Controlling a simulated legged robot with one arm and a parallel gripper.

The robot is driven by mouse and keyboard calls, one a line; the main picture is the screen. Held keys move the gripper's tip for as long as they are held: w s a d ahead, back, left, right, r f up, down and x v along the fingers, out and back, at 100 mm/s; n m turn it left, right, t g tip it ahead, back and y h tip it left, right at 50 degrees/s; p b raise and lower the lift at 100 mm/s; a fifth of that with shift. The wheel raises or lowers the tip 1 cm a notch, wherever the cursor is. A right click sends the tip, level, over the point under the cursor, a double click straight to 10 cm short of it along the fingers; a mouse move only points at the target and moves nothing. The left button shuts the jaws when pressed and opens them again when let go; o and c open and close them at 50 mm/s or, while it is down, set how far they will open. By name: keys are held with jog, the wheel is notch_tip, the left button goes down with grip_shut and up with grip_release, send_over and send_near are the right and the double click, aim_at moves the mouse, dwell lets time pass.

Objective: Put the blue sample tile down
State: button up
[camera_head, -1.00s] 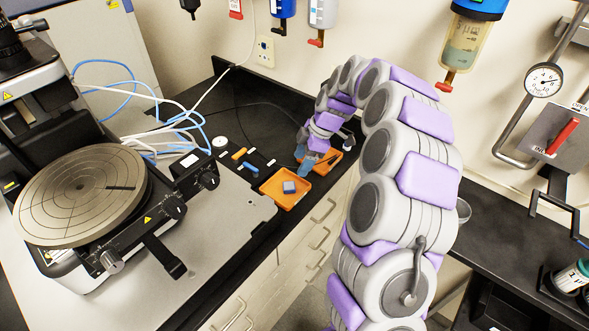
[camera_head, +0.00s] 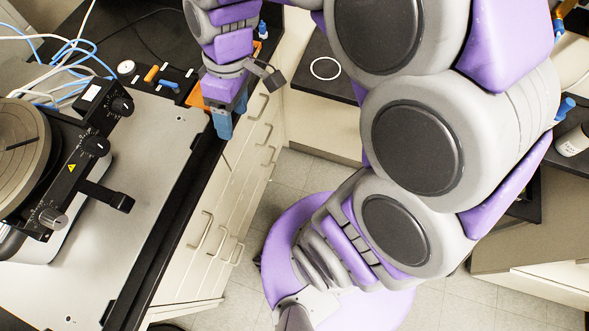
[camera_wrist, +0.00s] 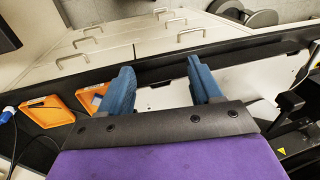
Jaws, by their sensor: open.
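My gripper (camera_head: 222,122) hangs at the counter's front edge beside an orange tray (camera_head: 196,98), which it mostly covers in the head view. In the wrist view my gripper (camera_wrist: 163,80) has its two blue fingers spread apart, with nothing between them. The orange tray also shows in the wrist view (camera_wrist: 86,95), partly behind the left finger.
A second orange tray (camera_wrist: 62,115) with a dark tool lies farther left. Small orange (camera_head: 152,74) and blue (camera_head: 169,87) pieces lie on the black counter. The profiler's grey base plate (camera_head: 150,150) is beside the gripper. Drawer handles (camera_head: 200,230) stick out below.

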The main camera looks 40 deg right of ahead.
jog(key=s+d+f+m+h, duration=0.2)
jog(key=s+m, duration=0.5)
jog(key=s, duration=0.9)
jog(key=shift+s+d+f+m+g, duration=0.2)
jog(key=shift+d+m+g, duration=0.1)
jog(key=shift+d+m, duration=0.15)
